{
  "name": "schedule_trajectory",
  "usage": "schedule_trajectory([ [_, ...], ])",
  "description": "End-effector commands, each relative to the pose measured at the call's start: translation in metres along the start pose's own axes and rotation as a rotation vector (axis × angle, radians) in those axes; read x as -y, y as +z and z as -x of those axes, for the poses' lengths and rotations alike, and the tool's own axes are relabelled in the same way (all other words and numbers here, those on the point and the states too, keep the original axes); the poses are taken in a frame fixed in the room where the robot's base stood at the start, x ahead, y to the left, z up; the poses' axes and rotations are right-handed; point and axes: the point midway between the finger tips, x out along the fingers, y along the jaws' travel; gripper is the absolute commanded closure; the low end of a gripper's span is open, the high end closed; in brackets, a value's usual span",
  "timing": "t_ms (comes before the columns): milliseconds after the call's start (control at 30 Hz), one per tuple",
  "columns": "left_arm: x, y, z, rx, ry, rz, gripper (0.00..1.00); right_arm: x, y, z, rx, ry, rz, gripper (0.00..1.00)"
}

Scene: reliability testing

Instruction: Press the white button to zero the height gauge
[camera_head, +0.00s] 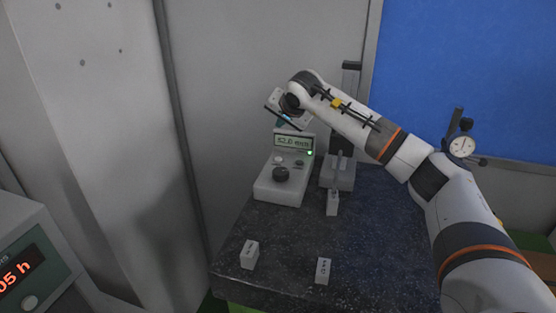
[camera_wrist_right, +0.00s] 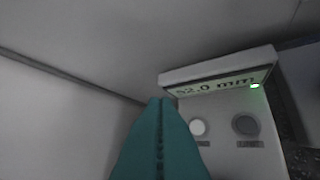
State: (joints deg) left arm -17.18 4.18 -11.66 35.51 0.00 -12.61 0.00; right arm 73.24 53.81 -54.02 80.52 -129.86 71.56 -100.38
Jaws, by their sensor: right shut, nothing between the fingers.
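The grey-white gauge console (camera_head: 268,190) stands at the back of the dark granite table. Its display (camera_head: 293,141) reads about 52 mm, with a lit green lamp at its right end. The white button (camera_head: 278,160) is on the console's face below the display, and it also shows in the right wrist view (camera_wrist_right: 198,127), beside a dark grey button (camera_wrist_right: 246,124). My right gripper (camera_head: 282,123) is above and behind the display. Its teal fingers (camera_wrist_right: 160,101) are shut and empty, their tips left of and apart from the white button in the wrist view. My left gripper is out of view.
The gauge stand (camera_head: 338,175) with its dark column is right of the console. Two small pale blocks (camera_head: 249,254) (camera_head: 323,270) stand on the front of the granite table (camera_head: 285,245). A dial indicator (camera_head: 461,146) is behind my right arm. A console (camera_head: 30,260) with red digits is at left.

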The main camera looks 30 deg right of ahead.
Motion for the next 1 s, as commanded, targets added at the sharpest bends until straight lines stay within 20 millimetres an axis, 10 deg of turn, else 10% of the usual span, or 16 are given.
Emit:
schedule_trajectory([
  [1000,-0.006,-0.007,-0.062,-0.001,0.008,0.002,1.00,0.044,-0.044,-0.060,-0.001,-0.001,0.001,1.00],
])
